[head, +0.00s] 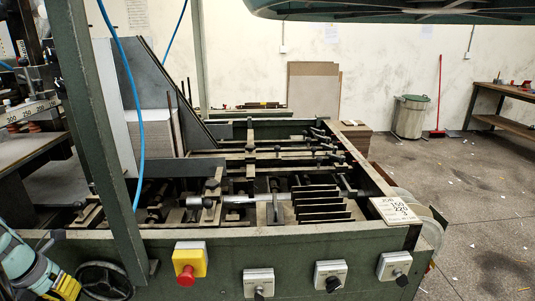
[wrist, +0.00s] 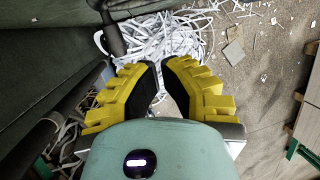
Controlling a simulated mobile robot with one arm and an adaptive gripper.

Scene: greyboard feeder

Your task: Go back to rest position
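My gripper (wrist: 161,66) shows in the wrist view with two yellow, ribbed fingers and black inner pads. A narrow gap shows between the fingertips, with floor visible through it and nothing held. It points down over the floor beside a dark green machine side. In the head view, part of my arm and a yellow finger (head: 66,287) show at the lower left corner, in front of the feeder (head: 330,245). The fingertips are out of the head view.
A red stop button (head: 187,273) and several switches line the feeder's front. A job card (head: 396,210) lies on its right corner. A green post (head: 95,130) rises at left. White paper strips (wrist: 185,35) cover the floor below my gripper. Open floor lies at right.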

